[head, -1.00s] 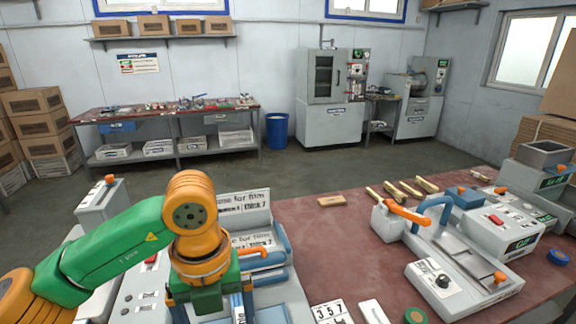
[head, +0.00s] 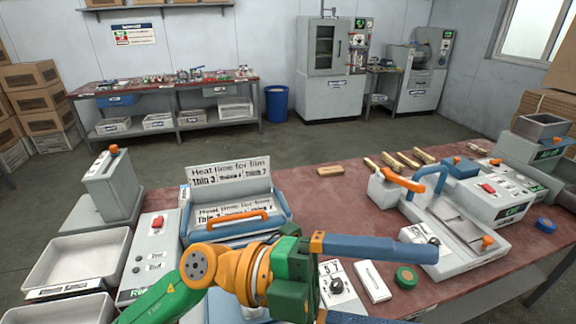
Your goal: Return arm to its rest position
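My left arm comes in from the bottom left, green and orange. Its gripper (head: 415,286) points right over the front of the red-brown table (head: 320,204), with its two blue fingers spread apart. Nothing shows between the fingers except part of the table top and small items beyond or below them. The lower finger is partly cut off by the bottom edge of the picture. My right gripper is not in view.
A press with an open, labelled lid (head: 228,172) stands just behind my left wrist. A grey machine with a blue handle (head: 465,222) is to the right. A white tray (head: 78,262) is at left. Wooden pieces (head: 400,160), a white block (head: 372,281) and a green roll (head: 406,278) lie on the table.

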